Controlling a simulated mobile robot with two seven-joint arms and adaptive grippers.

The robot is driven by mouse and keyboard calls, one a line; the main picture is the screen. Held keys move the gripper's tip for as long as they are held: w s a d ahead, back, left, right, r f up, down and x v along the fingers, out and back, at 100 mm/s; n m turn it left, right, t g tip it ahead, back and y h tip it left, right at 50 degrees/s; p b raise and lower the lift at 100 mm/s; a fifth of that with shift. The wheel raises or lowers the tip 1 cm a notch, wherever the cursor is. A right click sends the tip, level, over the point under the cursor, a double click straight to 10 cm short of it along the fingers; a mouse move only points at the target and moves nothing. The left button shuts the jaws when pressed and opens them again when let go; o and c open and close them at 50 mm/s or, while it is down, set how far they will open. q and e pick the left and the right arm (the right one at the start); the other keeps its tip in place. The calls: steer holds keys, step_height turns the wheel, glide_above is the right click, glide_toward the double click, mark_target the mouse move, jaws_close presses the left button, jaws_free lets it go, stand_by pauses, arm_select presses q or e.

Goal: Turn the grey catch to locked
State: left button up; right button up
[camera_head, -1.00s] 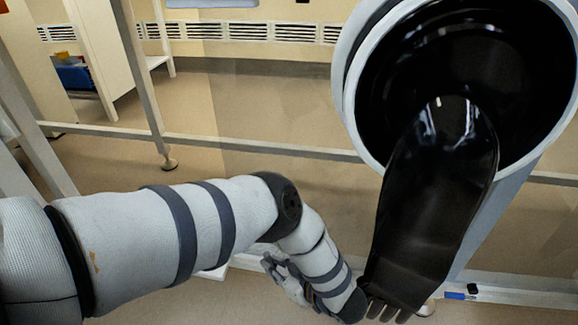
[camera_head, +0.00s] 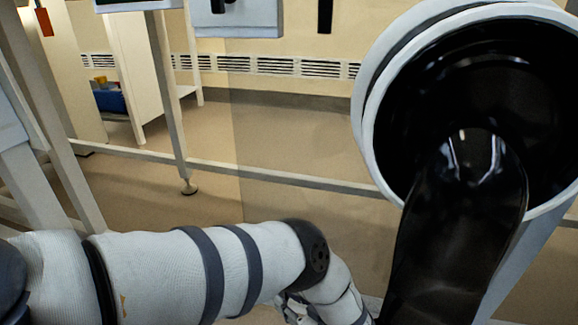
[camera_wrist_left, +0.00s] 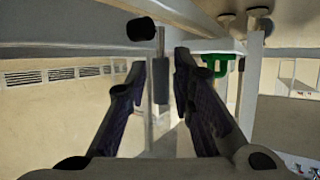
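In the left wrist view my left gripper (camera_wrist_left: 160,62) is open, its two dark fingers apart. A grey upright bar (camera_wrist_left: 161,82) on a thin rod shows between the fingertips; it looks like the grey catch. It appears to be beyond or between the fingers, and I cannot tell whether either finger touches it. Its locked or unlocked marking is not visible. In the head view my left arm comes in from the left, and only part of the gripper (camera_head: 298,308) shows at the bottom edge. The catch cannot be made out there. My right gripper is not in view.
A black glove (camera_head: 455,230) hangs from a round white-rimmed port (camera_head: 372,110) at the right, close to my left arm. A green handle (camera_wrist_left: 216,64) and a black knob (camera_wrist_left: 141,29) flank the grey bar. Frame legs (camera_head: 168,90) and a rail cross the background.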

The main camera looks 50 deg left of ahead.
arm_select(q)
steer(key=v, duration=1.2)
stand_by(0.3)
